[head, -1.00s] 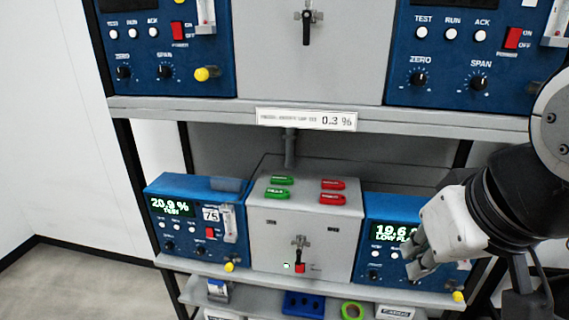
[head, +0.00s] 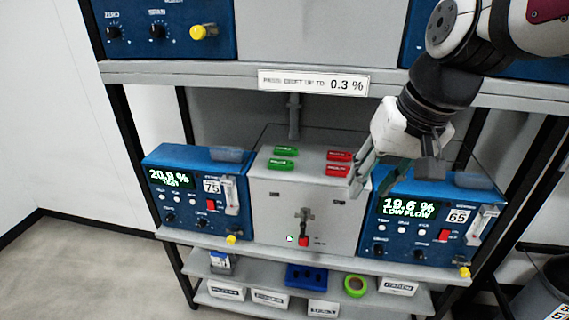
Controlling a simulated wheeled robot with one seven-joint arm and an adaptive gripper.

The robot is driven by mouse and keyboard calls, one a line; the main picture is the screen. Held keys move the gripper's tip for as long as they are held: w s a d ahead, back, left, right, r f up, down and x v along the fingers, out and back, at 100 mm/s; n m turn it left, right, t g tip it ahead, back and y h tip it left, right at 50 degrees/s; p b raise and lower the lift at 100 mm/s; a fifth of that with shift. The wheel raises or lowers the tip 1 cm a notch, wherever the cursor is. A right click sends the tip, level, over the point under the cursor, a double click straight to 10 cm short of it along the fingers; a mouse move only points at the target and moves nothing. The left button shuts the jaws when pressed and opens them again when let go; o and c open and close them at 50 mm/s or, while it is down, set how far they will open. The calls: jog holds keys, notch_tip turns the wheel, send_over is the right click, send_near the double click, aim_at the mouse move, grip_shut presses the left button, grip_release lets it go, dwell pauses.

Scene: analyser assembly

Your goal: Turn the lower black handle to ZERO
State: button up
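The lower black handle (head: 304,228) is small and sits on the front of the grey centre box (head: 270,220), between two blue analysers. It appears to point downward, with a small red part (head: 303,241) at its lower end. The lettering around it is too small to read. My gripper (head: 394,174) is up and to the right of the handle, in front of the right analyser's top edge and the box's right side. Its fingers look spread apart with nothing between them. It is apart from the handle.
The left analyser (head: 157,192) reads 20.9 % and the right analyser (head: 378,222) reads 19.6 % LOW FLOW. Green tags (head: 283,151) and red tags (head: 339,156) lie on the box. The upper shelf (head: 190,73) overhangs. A bin (head: 540,295) stands at lower right.

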jog(key=w+a+f+m+g+b, duration=0.1)
jog(key=w+a+f+g+b, duration=0.15)
jog(key=w+f, duration=1.15)
jog(key=m+h+b, duration=0.1)
jog(key=h+b, duration=0.1)
jog(key=b, duration=0.1)
send_over(302, 238)
notch_tip(302, 238, down, 12)
jog(key=shift+w+d+f+g, duration=0.1)
jog(key=shift+w+f+g, duration=0.15)
jog(key=shift+g, duration=0.2)
notch_tip(302, 238, down, 14)
jog(key=shift+r+p, duration=0.15)
jog(key=shift+p, duration=0.95)
grip_shut()
